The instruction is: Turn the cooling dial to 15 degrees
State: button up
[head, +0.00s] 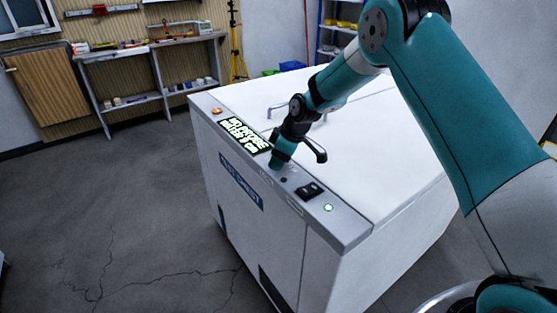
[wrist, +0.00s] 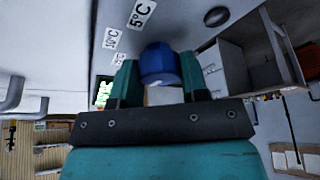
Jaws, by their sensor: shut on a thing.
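The cooling dial is a round blue knob (wrist: 160,62) in the wrist view, between the two teal fingers of my gripper (wrist: 158,78). My gripper is shut on it. Printed labels lie along the panel beside the dial: a 5°C label (wrist: 142,13), a 10°C label (wrist: 111,38), and a third label (wrist: 118,60) partly hidden by the left finger. I cannot tell which mark the dial points at. In the head view, my gripper (head: 278,162) reaches down to the control panel of the white machine (head: 345,125) and hides the dial.
A lit green display (head: 243,135) sits left of my gripper on the panel. A black switch (head: 309,191) and a green light (head: 328,208) sit to the right, an orange button (head: 217,110) at the far left. A lid handle (head: 320,122) rises behind.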

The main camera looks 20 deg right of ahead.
jog(key=m+t+h+b, duration=0.1)
jog(key=m, duration=0.3)
jog(key=shift+a, duration=0.1)
jog(key=shift+s+m+t+h+b, duration=0.1)
jog(key=shift+m+t+h+b, duration=0.35)
jog(key=shift+m, duration=1.25)
jog(key=shift+h, duration=0.25)
jog(key=o, duration=0.9)
jog(key=shift+o, duration=0.2)
jog(key=shift+r, duration=0.1)
jog(key=b+v, duration=0.2)
jog(key=v, duration=1.5)
jog(key=shift+r, duration=0.2)
